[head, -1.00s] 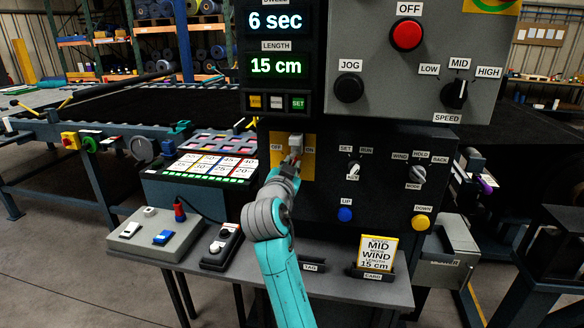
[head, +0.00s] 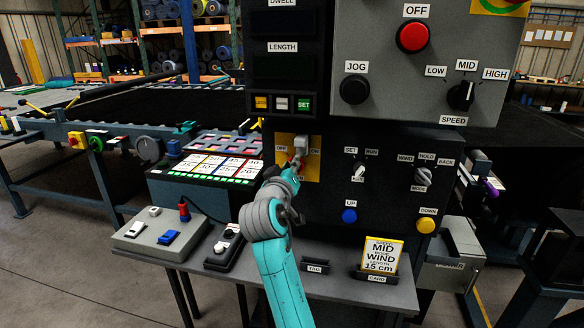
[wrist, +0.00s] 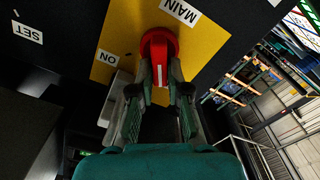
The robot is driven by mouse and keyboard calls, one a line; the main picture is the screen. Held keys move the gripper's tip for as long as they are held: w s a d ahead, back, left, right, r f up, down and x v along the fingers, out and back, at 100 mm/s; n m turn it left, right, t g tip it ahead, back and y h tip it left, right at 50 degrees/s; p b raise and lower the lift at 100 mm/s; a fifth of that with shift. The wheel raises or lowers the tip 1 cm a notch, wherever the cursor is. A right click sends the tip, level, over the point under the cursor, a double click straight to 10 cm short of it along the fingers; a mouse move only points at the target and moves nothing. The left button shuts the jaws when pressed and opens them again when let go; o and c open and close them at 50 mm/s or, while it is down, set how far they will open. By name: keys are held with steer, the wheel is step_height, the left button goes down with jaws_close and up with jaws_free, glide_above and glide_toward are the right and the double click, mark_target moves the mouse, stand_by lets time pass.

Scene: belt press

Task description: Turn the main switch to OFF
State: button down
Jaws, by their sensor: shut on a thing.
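The main switch is a red knob (wrist: 159,45) on a yellow plate (wrist: 205,40) marked MAIN and ON in the wrist view. In the head view the yellow plate (head: 313,172) shows OFF at its left and ON at its right, and the knob is mostly hidden behind my gripper (head: 297,163). In the wrist view my gripper (wrist: 160,78) is shut on the red knob, a finger on each side. A white line on the knob shows between the fingers. The dwell display (head: 284,22) and the length display (head: 282,68) are dark.
SET/RUN selector (head: 359,171), blue UP button (head: 349,216) and yellow DOWN button (head: 425,225) sit right of my gripper. A red OFF button (head: 413,37) is above. A shelf below holds a card (head: 380,254) and a black pendant (head: 226,246).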

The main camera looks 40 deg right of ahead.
steer(key=shift+w+a+f+n, duration=0.1)
steer(key=shift+f+n, duration=0.1)
steer(key=shift+n, duration=1.1)
steer(key=c, duration=1.1)
jaws_free()
steer(key=shift+c, duration=0.2)
steer(key=shift+r, duration=0.1)
